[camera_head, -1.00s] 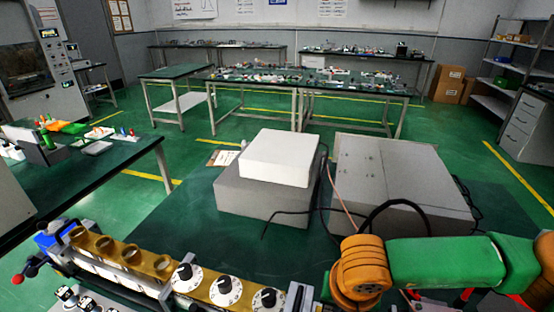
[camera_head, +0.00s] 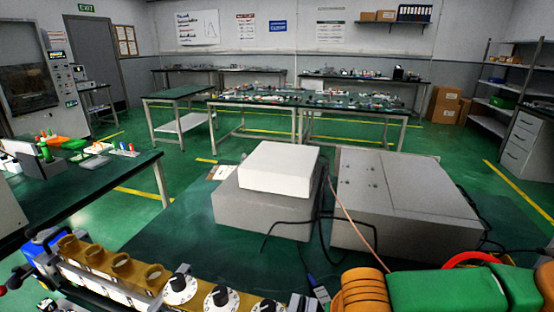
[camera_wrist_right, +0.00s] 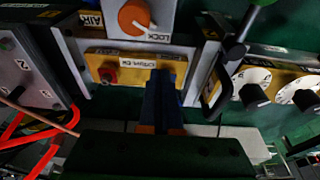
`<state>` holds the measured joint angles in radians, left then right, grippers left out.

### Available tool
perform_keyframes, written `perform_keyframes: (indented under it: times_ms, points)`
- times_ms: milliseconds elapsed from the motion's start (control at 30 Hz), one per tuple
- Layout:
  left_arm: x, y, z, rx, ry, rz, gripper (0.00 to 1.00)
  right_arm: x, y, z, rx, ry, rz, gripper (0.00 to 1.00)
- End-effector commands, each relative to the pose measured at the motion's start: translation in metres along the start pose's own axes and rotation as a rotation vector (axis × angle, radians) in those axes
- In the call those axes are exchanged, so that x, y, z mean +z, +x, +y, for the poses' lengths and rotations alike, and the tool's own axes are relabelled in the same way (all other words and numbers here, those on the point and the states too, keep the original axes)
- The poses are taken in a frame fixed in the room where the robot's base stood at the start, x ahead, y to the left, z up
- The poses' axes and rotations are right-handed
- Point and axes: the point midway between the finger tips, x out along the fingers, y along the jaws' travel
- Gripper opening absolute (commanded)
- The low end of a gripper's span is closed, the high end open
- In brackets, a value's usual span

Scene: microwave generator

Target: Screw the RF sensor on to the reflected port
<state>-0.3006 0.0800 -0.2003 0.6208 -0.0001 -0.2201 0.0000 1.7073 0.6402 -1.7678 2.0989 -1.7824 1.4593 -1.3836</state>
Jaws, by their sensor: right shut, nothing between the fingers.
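I cannot pick out the RF sensor or the reflected port for certain in either view. My right gripper (camera_wrist_right: 164,100) shows in the right wrist view as dark blue fingers. They are shut with nothing between them. The fingers are in front of a gold panel (camera_wrist_right: 112,66) with a label and a red part; I cannot tell whether they touch it. In the head view my right arm comes in at the bottom right, and its gripper is out of frame. A small blue piece (camera_head: 318,289) is at the bottom centre, its identity unclear. My left gripper is not in view.
A row of gold-topped modules with white dials (camera_head: 180,289) is at the bottom left. A white box (camera_head: 279,167) sits on a grey box (camera_head: 262,217), beside a larger grey box (camera_head: 400,205) with loose black cables. An orange knob (camera_wrist_right: 135,16) is above the gold panel.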

Motion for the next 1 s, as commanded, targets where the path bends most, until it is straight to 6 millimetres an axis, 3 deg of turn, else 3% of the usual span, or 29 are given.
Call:
perform_keyframes:
  times_ms: [1000]
  points:
    - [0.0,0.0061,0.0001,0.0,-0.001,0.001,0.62,-0.0098,0.0028,-0.0048,0.0,0.0,0.0,0.0]
